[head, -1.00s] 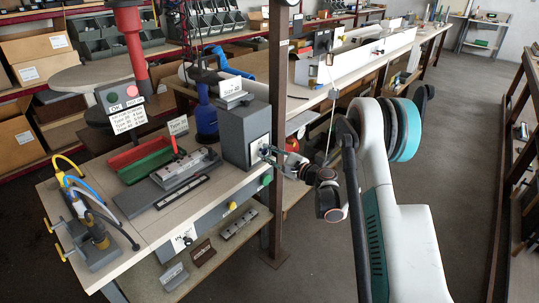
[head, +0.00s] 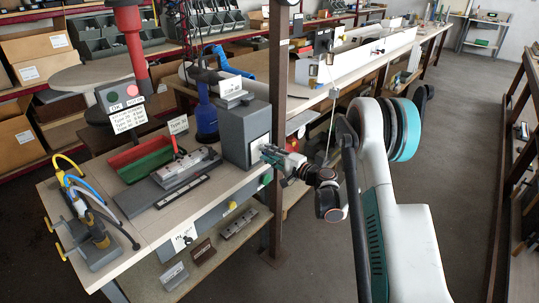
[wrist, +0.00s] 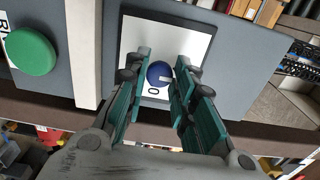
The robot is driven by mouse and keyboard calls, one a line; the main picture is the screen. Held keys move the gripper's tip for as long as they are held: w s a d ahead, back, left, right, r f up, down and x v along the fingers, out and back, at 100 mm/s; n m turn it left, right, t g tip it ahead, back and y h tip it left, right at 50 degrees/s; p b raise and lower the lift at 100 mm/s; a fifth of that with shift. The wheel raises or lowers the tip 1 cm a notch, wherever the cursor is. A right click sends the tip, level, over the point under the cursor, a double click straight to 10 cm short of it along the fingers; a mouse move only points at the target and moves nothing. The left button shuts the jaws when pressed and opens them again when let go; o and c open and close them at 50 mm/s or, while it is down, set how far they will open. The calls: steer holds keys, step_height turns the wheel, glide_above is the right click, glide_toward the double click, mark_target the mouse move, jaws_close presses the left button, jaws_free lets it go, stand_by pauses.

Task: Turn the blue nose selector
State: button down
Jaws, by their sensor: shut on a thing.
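The blue nose selector (wrist: 159,74) is a small round knob with a pale pointer mark, on a white plate (wrist: 191,48) with a black edge. A "0" is printed beside it. The plate is on the side of a grey box (head: 237,138). My gripper (wrist: 161,72) has its two teal fingers on either side of the knob, shut on it. In the head view my gripper (head: 267,153) reaches the box's right face from the right and hides the knob.
A green button (wrist: 31,50) sits to the left in the wrist view, past a pale bench edge (wrist: 88,50). A dark upright post (head: 279,120) stands close by my gripper. A red and green tray (head: 140,160) and a grey fixture (head: 187,170) are on the bench.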

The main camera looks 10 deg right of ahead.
stand_by(0.3)
steer(key=c, duration=1.4)
jaws_free()
steer(key=shift+o, duration=0.2)
steer(key=v, duration=1.2)
